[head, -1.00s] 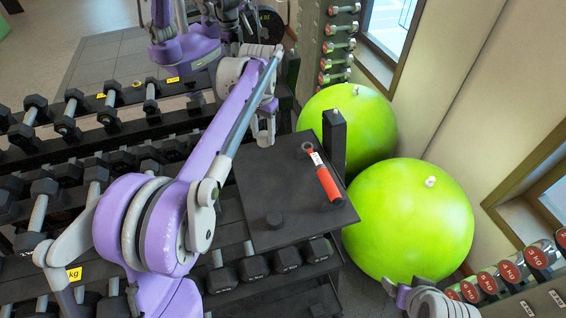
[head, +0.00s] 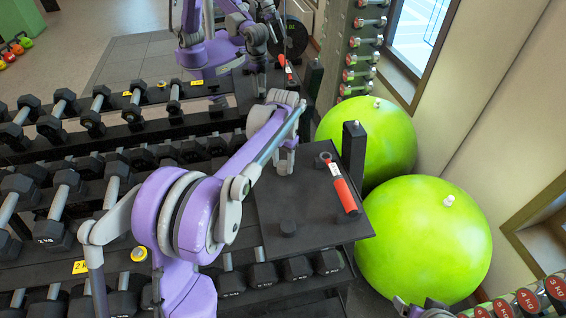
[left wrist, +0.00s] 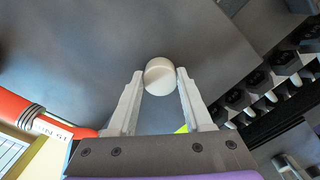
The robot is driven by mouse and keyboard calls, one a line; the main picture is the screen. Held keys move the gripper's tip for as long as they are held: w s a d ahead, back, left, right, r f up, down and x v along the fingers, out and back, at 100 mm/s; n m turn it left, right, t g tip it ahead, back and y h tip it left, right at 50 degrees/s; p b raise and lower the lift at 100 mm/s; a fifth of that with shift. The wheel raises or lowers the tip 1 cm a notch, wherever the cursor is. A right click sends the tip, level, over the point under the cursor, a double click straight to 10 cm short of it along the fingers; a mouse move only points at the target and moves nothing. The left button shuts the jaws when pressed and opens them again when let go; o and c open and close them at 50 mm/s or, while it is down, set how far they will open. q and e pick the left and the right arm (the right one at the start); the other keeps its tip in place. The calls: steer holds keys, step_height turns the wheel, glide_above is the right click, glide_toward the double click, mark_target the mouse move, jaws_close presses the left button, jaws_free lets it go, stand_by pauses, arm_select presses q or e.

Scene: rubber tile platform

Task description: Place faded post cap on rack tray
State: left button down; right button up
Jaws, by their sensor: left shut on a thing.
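My left gripper (head: 285,170) is low over the dark rack tray (head: 325,205). In the left wrist view its fingers (left wrist: 160,85) are shut on a pale round post cap (left wrist: 160,70). Whether the held cap touches the tray I cannot tell. Of my right gripper, only a small part (head: 415,306) shows at the head view's bottom edge.
A red-handled tool (head: 343,190) lies on the tray's right side. A black post (head: 353,153) rises behind it. Two green balls (head: 425,240) stand to the right. Dumbbells (head: 262,273) sit on racks below and left. The tray's middle is bare.

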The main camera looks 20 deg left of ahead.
mark_target(283, 165)
arm_select(q)
steer(key=shift+f, duration=0.15)
steer(key=shift+c, duration=1.6)
jaws_free()
step_height(283, 165, up, 12)
steer(key=s+d+f+t, duration=0.1)
steer(key=s+d+f, duration=0.1)
steer(key=s, duration=0.6)
steer(key=s+d+f+n+t, duration=0.1)
steer(key=s+d+f+t, duration=0.1)
steer(key=s, duration=0.7)
steer(key=s+d+f+n+t, duration=0.1)
steer(key=s+d+f+t, duration=0.1)
steer(key=s+f, duration=0.4)
steer(key=shift+s+d, duration=0.4)
steer(key=shift+s, duration=0.35)
steer(key=shift+s+d, duration=0.4)
steer(key=shift+s, duration=0.35)
steer(key=shift+s+f+t, duration=0.15)
steer(key=shift+f+t, duration=0.1)
steer(key=shift+t, duration=0.05)
